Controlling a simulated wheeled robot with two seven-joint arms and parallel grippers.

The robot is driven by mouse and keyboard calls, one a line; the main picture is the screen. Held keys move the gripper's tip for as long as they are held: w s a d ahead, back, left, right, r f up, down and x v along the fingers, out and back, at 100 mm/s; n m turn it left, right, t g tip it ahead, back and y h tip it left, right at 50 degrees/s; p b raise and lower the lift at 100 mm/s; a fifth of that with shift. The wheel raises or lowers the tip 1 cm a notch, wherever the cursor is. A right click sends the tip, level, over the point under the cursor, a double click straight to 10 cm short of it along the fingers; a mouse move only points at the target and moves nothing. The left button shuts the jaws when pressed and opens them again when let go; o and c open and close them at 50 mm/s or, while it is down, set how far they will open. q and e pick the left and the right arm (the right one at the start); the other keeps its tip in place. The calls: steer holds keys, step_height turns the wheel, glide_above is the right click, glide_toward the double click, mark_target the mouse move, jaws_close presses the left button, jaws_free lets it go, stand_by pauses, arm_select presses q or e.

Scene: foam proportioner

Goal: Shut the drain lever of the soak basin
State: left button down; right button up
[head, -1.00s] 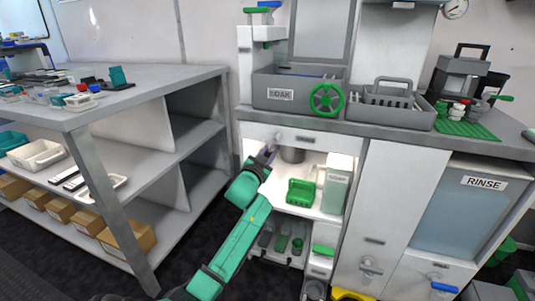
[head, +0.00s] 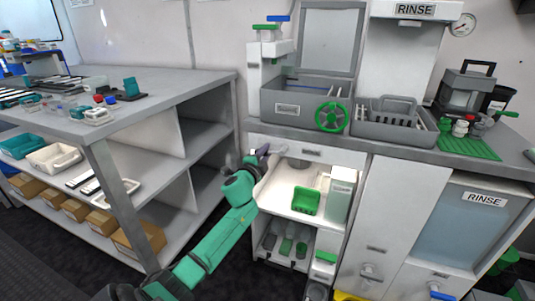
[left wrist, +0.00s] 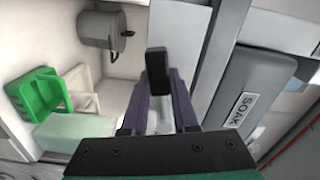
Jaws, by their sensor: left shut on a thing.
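The grey soak basin (head: 275,105) sits on the counter at centre, with a green handwheel (head: 332,116) on its front. Its SOAK label shows in the left wrist view, where the basin wall (left wrist: 262,75) is at right. My left gripper (head: 262,151) is below the basin, at the upper left of the open lit cabinet. In the left wrist view its purple fingers (left wrist: 163,100) are shut on a dark block-ended handle (left wrist: 157,68), which looks like the drain lever. The rest of the lever is hidden, so its angle cannot be told. My right gripper is not in view.
The cabinet holds a green tray (head: 305,201), a pale container (head: 340,192) and a grey pot (left wrist: 100,30). A grey shelf unit (head: 180,95) stands left of my arm. A rinse basin panel (head: 474,230) is at right. Dark floor lies between shelf and cabinet.

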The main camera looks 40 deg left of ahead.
arm_select(q)
steer(key=shift+a+r+m+p, duration=0.1)
steer(key=shift+r+m+p, duration=0.45)
steer(key=shift+m, duration=0.75)
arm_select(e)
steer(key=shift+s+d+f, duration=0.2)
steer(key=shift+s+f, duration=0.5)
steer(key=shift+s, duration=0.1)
arm_select(q)
steer(key=shift+r, duration=0.1)
steer(key=c, duration=0.7)
jaws_free()
steer(key=shift+s, duration=0.1)
steer(key=shift+s+d, duration=0.2)
steer(key=shift+s, duration=0.15)
steer(key=p+v, duration=0.1)
steer(key=v, duration=1.2)
steer(key=shift+s+d, duration=0.1)
steer(key=shift+s, duration=0.2)
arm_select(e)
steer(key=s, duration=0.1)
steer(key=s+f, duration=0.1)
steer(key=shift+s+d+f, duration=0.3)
